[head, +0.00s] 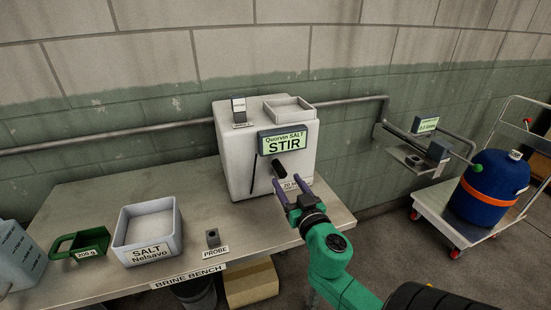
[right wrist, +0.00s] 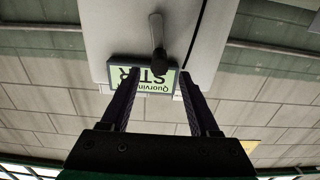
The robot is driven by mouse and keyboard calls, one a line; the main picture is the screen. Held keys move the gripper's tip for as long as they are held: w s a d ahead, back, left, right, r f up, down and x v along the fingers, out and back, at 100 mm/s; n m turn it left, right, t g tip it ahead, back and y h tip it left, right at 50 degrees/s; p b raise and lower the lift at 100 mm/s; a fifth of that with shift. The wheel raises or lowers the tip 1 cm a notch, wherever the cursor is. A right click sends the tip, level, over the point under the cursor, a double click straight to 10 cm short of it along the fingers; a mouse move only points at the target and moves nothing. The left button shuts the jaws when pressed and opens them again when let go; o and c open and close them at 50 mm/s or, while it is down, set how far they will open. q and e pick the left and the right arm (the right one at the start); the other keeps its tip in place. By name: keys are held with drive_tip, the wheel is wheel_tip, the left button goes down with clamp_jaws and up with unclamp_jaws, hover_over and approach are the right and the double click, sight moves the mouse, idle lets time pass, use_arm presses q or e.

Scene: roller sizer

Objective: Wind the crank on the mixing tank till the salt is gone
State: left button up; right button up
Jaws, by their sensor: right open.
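The mixing tank (head: 238,165) is a pale box at the back of the bench with a green "Quorvin SALT STIR" sign (head: 285,142). Its black crank handle (head: 279,168) sticks out of the front below the sign. My right gripper (head: 287,183) is open in front of the tank, just below the handle. In the right wrist view the handle (right wrist: 157,30) lies ahead of the right gripper (right wrist: 160,76), roughly in line with the gap between its fingertips; I see no grip on it. Inside the tank is hidden, so any salt there cannot be seen. My left gripper is out of view.
A grey jug (head: 18,255) is at the left edge. A blue drum (head: 487,190) sits on a cart at right. A pipe runs behind.

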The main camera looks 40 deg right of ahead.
sight(276, 164)
drive_tip(key=p+x, duration=0.1)
drive_tip(key=x, duration=0.4)
drive_tip(key=shift+w+d, duration=0.2)
drive_tip(key=shift+w, duration=0.15)
drive_tip(key=x, duration=0.4)
drive_tip(key=shift+f+p, duration=0.1)
drive_tip(key=shift+p, duration=0.2)
drive_tip(key=shift+w, duration=0.2)
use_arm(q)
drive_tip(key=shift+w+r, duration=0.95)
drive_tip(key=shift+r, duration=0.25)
use_arm(e)
drive_tip(key=shift+f, duration=0.1)
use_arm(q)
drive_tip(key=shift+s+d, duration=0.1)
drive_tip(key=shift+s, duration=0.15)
use_arm(e)
clamp_jaws()
